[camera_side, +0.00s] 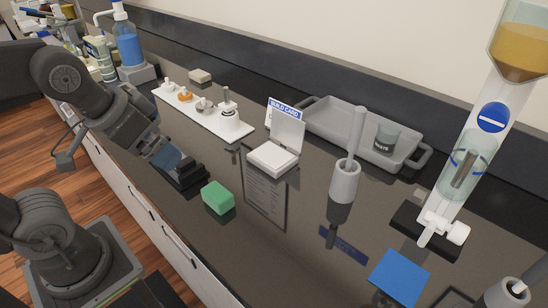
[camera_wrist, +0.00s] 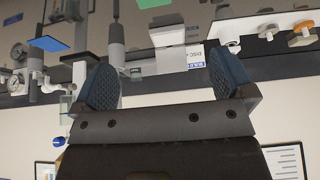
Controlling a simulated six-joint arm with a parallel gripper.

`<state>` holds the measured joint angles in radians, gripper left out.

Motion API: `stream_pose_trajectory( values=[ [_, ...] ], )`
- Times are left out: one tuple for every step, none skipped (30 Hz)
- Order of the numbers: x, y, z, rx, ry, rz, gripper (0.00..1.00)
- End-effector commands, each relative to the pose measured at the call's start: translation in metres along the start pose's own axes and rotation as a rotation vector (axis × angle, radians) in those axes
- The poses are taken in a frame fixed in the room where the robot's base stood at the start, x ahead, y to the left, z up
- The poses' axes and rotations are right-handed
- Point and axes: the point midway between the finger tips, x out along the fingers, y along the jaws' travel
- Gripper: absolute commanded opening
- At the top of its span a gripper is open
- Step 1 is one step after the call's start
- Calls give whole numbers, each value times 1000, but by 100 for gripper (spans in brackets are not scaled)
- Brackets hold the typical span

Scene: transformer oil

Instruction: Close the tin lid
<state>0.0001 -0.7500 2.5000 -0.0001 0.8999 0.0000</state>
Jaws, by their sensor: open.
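The tin is a small pale square box (camera_side: 272,158) on the dark counter near the middle of the side view. Its lid (camera_side: 288,130) stands raised at the back edge, so the tin is open. In the wrist view the tin (camera_wrist: 176,36) shows beyond the gap between my fingers, in an inverted picture. My gripper (camera_side: 190,174) is left of the tin, apart from it, near the counter's front edge. In the wrist view my gripper (camera_wrist: 160,82) has its two blue-padded fingers wide apart with nothing between them. The tin's inside is too small to make out.
A build card (camera_side: 285,108) stands behind the lid. A grey tray (camera_side: 402,157) is behind right, a grey holder (camera_side: 345,183) right of the tin. A white rack (camera_side: 233,133) is behind left.

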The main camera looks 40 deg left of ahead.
Motion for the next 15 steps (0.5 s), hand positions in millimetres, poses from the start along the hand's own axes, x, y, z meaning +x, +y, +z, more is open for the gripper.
stream_pose_trajectory(
  values=[
    [0, 0, 0, 0, 0, 0, 100],
    [0, 0, 0, 0, 0, 0, 100],
    [0, 0, 0, 0, 0, 0, 100],
    [0, 0, 0, 0, 0, 0, 97],
    [0, 0, -1, 0, -1, 0, 94],
    [-1, 0, -3, 0, -2, 0, 90],
    [-2, 0, -6, 0, -4, 0, 88],
    [-3, 0, -10, 0, -10, 0, 85],
    [-6, 0, -19, 0, -18, 0, 81],
    [-8, 0, -27, 0, -26, 0, 78],
    [-10, 0, -36, 0, -36, 0, 75],
    [-12, 0, -51, 0, -50, 0, 71],
    [-14, 0, -63, 0, -63, 0, 68],
    [-15, 0, -76, 0, -77, 0, 66],
    [-16, 0, -93, 0, -95, 0, 62]
  ],
)
